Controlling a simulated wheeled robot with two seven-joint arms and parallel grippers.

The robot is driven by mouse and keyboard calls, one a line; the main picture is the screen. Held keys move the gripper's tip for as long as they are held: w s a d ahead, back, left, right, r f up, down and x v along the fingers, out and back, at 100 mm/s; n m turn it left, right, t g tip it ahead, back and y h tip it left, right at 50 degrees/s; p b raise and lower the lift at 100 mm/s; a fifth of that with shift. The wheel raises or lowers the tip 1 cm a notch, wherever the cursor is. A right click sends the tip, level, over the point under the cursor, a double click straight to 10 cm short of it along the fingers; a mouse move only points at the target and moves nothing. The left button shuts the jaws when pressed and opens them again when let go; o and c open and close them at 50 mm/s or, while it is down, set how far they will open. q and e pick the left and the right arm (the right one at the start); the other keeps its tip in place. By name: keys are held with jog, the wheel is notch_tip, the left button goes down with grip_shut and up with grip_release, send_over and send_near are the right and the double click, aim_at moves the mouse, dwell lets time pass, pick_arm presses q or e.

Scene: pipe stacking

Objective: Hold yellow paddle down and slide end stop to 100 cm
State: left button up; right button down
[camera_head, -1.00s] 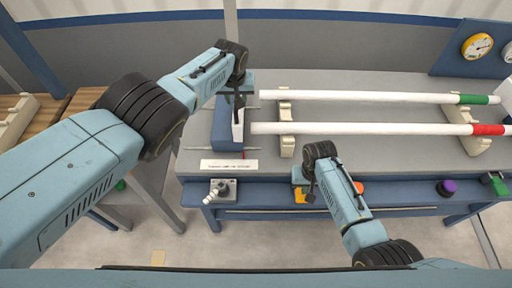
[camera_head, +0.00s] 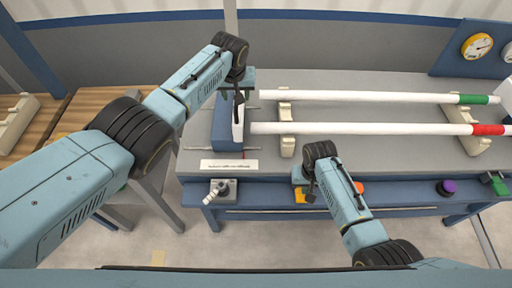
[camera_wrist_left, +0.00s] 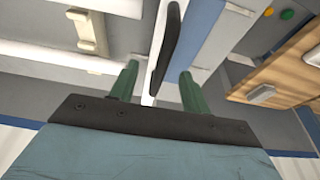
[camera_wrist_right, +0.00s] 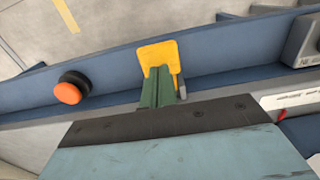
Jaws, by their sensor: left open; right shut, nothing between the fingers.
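The yellow paddle (camera_head: 299,195) is on the blue front rail. It also shows in the right wrist view (camera_wrist_right: 160,52). My right gripper (camera_wrist_right: 158,70) is shut with nothing between its fingers. Its green fingertips overlap the paddle in the picture and appear to be touching it. The end stop (camera_head: 220,126) is a blue block with a white face and a black upright handle (camera_wrist_left: 168,45) at the left end of the bench. My left gripper (camera_wrist_left: 158,82) is open, with its green fingers on either side of the handle and white face. My arm partly hides that area in the head view.
Two white pipes, one green-banded (camera_head: 370,96) and one red-banded (camera_head: 370,128), lie on cream supports (camera_head: 286,130) right of the end stop. An orange button (camera_wrist_right: 68,92) is left of the paddle in the right wrist view. A white label (camera_head: 229,165) lies in front.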

pick_arm(q)
jog(key=shift+v, duration=2.4)
pick_arm(e)
notch_tip(320, 180, up, 10)
